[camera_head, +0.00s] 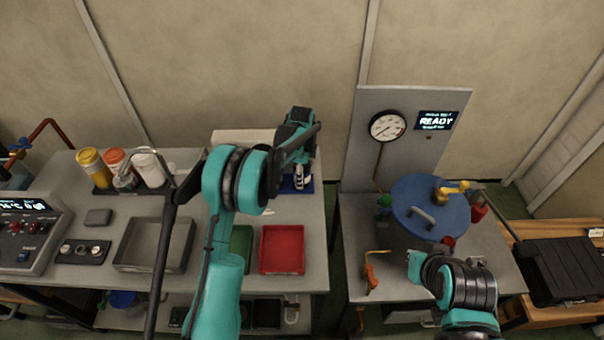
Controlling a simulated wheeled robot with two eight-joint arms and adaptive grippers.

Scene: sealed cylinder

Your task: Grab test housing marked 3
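I cannot read a number 3 anywhere, so I cannot tell which thing is the test housing marked 3. A small white and grey object (298,183) stands at a blue base (285,187) on the right part of the left table, partly covered by my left arm. My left gripper (299,168) is dark and points down just over this object. Its fingers are too small and covered to tell whether they are open or touch it. My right arm reaches in at the lower right, in front of the blue-lidded vessel, and its gripper does not show.
The left table holds a red tray (282,250), a green tray (241,245), a grey tray (132,257), several bottles (91,166) and a control box (27,236). A gap separates the tables.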

